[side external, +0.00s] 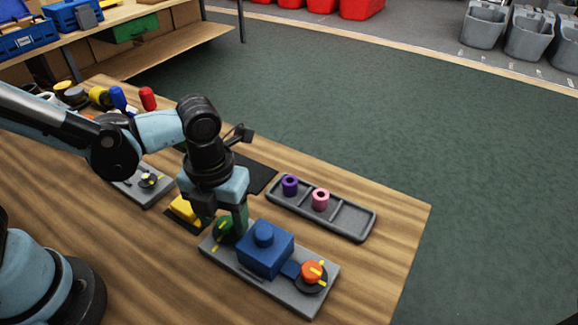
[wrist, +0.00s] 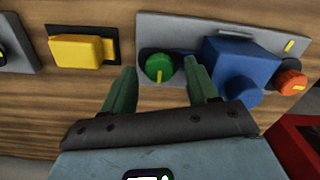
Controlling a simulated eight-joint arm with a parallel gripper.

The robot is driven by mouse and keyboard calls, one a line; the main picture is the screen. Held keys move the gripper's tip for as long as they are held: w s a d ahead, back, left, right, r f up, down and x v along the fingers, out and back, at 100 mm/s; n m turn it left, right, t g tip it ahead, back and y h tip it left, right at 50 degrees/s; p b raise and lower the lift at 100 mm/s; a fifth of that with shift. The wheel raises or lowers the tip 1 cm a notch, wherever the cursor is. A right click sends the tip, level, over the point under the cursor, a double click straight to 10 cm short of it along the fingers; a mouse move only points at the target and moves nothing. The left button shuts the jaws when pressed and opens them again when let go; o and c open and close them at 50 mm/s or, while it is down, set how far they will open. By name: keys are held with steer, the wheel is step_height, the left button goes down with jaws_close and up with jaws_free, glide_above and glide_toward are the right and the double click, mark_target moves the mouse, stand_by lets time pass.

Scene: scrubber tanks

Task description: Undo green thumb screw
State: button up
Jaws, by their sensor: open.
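The green thumb screw (wrist: 159,67) is a round green knob with a yellow mark, set on a dark disc at the left end of a grey base plate (wrist: 155,27). In the side view the green screw (side external: 227,227) is partly hidden by my gripper (side external: 232,215). In the wrist view my gripper (wrist: 164,84) is open, with one green finger on each side of the screw. The screw sits between the fingertips with a gap visible on both sides. Whether the fingers are level with the knob in height is hard to tell.
A blue block (side external: 265,250) with a round top stands beside the screw on the plate. An orange knob (side external: 311,272) sits at the plate's other end. A yellow block (side external: 184,209) lies close behind. A grey tray (side external: 352,217) holds purple (side external: 290,186) and pink (side external: 320,199) cylinders.

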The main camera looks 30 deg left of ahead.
steer(key=shift+f, duration=0.1)
steer(key=shift+c, duration=0.3)
steer(key=c, duration=1)
steer(key=shift+n, duration=0.3)
